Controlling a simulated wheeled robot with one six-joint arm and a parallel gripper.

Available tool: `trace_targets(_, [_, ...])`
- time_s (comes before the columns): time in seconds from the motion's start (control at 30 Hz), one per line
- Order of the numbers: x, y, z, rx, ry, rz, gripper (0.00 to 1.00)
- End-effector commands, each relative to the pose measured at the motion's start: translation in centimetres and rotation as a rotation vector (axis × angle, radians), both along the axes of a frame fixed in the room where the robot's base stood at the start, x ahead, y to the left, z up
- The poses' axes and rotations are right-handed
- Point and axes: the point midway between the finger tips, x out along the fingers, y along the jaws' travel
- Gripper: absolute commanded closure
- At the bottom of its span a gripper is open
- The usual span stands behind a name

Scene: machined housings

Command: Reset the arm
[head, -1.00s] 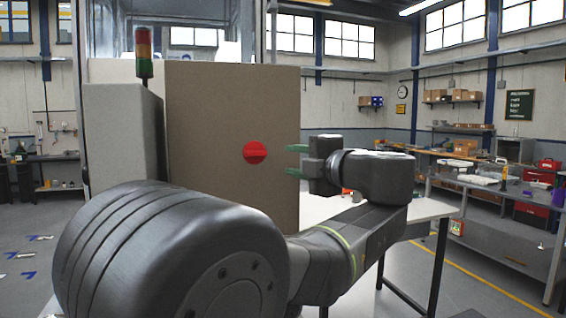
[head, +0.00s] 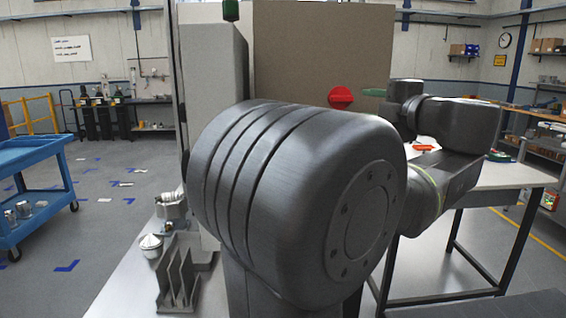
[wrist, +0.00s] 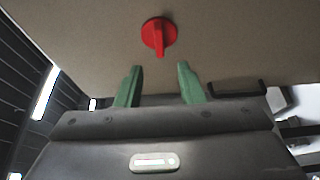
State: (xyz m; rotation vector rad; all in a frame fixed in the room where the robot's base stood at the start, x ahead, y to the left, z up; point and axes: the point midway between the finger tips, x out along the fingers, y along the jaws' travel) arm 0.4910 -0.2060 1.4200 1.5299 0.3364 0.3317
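My arm is raised in the head view, its large dark joint filling the middle. My gripper (wrist: 158,86) shows in the wrist view with its two green fingers apart and nothing between them. In the head view, a green finger of my gripper (head: 374,92) points left toward the tan panel (head: 300,55) of a machine. A red knob (head: 341,97) sits on that panel. In the wrist view the red knob (wrist: 159,36) is beyond the fingertips, and the gripper appears apart from it.
A white-topped table (head: 510,176) stands at the right. A grey metal fixture (head: 178,285) and a small white cup (head: 151,245) are on the surface at lower left. A blue cart (head: 35,160) stands at the far left.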

Motion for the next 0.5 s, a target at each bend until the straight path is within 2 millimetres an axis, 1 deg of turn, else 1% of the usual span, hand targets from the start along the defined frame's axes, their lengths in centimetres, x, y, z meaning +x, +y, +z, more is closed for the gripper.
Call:
trace_targets(0.03, [0.8,0.5,0.1,0.001,0.000,0.005,0.65])
trace_targets(0.3, [4.9,2.4,0.1,0.000,0.000,0.005,0.65])
trace_targets(0.5, [7.1,3.3,0.1,0.001,0.000,0.003,0.65])
